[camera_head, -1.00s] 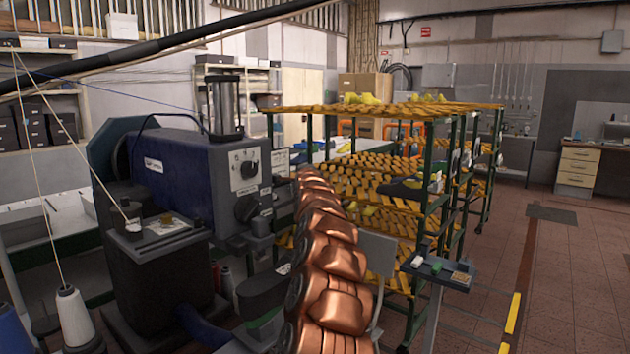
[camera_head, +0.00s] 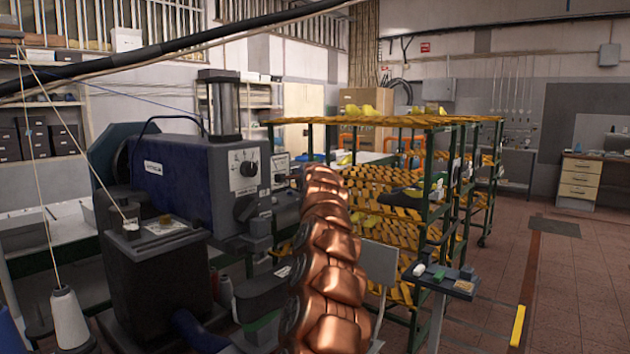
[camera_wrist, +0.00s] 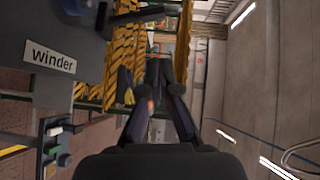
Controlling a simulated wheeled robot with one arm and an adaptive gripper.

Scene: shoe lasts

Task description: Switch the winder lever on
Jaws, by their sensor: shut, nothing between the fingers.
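A white label reading "winder" (camera_wrist: 54,61) sits on a dark grey housing (camera_wrist: 50,22) at the upper left of the wrist view. A dark upright piece (camera_wrist: 103,18) stands at that housing's edge; I cannot tell whether it is the lever. My gripper (camera_wrist: 158,68) is shut and empty, to the right of the label and apart from the housing. No lever can be made out for sure in the head view.
A rack with yellow-and-black shelves (camera_head: 385,120) stands beyond my arm. A small stand with a tray (camera_head: 445,284) is to the right; it also shows in the wrist view (camera_wrist: 52,145). A thread cone (camera_head: 68,318) is at lower left.

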